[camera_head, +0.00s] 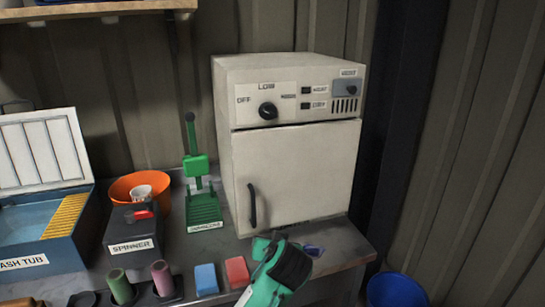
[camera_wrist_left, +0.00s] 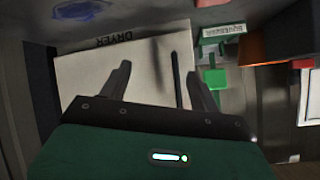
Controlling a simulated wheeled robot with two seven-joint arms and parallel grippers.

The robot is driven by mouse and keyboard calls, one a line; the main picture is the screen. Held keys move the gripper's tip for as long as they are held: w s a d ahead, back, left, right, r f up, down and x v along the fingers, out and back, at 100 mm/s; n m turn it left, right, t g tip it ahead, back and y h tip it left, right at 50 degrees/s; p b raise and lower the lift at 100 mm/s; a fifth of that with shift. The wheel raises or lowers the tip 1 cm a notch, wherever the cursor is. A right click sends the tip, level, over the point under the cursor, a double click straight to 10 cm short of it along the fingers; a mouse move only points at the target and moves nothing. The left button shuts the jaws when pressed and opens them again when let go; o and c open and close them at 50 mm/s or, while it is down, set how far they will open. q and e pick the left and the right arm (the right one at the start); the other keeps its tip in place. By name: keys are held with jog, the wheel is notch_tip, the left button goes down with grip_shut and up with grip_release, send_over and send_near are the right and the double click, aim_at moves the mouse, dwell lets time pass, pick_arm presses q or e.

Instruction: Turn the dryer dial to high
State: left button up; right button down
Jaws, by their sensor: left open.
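The dryer is a white boxy cabinet (camera_head: 290,180) on the bench, its door shut with a black vertical handle (camera_head: 252,205). Its black dial (camera_head: 268,110) is at the upper left of the front panel, with OFF and LOW marked to its left and above; another label to its right is too small to read. The dial's pointer is hard to make out. My left gripper (camera_head: 283,272) is low in front of the dryer, well below the dial and apart from it. In the left wrist view the gripper (camera_wrist_left: 157,78) is open and empty before the dryer door (camera_wrist_left: 145,60).
A green press-like stand (camera_head: 200,190), orange bowl (camera_head: 140,190), spinner box (camera_head: 133,232) and wash tub (camera_head: 40,220) stand left of the dryer. Blue (camera_head: 206,278) and red (camera_head: 237,271) blocks lie at the front. A blue bucket (camera_head: 396,290) is at lower right.

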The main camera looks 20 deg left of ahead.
pick_arm(q)
jog(key=w+d+r+n+t+y, duration=0.1)
jog(key=w+r, duration=0.1)
jog(key=r, duration=0.5)
jog(key=w+d+r+n+t+y, duration=0.1)
jog(key=w+r+y, duration=0.15)
jog(key=r, duration=0.45)
jog(key=n+t+y, duration=0.2)
jog(key=n+y, duration=0.1)
send_near(271, 114)
jog(key=p+x, duration=0.5)
jog(key=x, duration=0.3)
jog(key=shift+w+a+r, duration=0.1)
jog(key=shift+w+r, duration=0.05)
jog(key=shift+r, duration=0.05)
jog(key=shift+w+a+f, duration=0.15)
jog(key=shift+w+a, duration=0.15)
jog(key=shift+w, duration=0.1)
pick_arm(e)
jog(key=r, duration=0.5)
jog(key=shift+s+d, duration=0.1)
jog(key=shift+d, duration=0.3)
pick_arm(q)
jog(key=c, duration=0.9)
